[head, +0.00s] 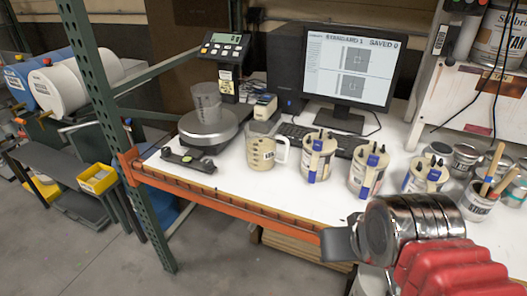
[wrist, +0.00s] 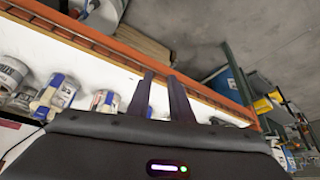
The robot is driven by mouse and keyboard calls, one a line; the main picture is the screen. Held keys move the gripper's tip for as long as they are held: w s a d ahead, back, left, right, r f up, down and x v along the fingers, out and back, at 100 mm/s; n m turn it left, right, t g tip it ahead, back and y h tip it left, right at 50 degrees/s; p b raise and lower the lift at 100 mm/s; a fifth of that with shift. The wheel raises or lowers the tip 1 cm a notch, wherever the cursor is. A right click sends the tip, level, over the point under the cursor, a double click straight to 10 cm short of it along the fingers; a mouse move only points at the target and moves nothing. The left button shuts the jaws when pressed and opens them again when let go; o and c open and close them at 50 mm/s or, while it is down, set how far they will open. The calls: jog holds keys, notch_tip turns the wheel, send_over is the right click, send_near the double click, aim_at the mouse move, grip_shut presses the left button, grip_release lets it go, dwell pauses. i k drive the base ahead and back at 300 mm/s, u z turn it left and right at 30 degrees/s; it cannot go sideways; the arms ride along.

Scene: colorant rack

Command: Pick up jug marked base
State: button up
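A translucent jug (head: 264,150) with a side handle and a small dark label stands upright on the white bench, between the scale and the row of cans. The label is too small to read. The jug holds something cream-coloured, and its handle is on the right. My gripper (wrist: 161,80) shows two dark fingers with a gap between them and nothing in it. In the head view its dark end is at the bench's front edge, to the right of the jug and apart from it. I cannot make out the jug in the wrist view.
Cream cans with blue labels (head: 318,157) stand right of the jug. A scale (head: 208,131) with a clear cup (head: 206,103) is to its left. A monitor (head: 347,65) and keyboard stand behind. An orange beam (head: 220,196) edges the bench; a green post (head: 105,120) rises left.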

aim_at(267, 148)
jog(key=k, duration=1.15)
jog(key=u, duration=0.25)
jog(key=i, duration=0.45)
jog(key=u, duration=0.65)
jog(key=i, duration=1.85)
jog(key=z, duration=0.6)
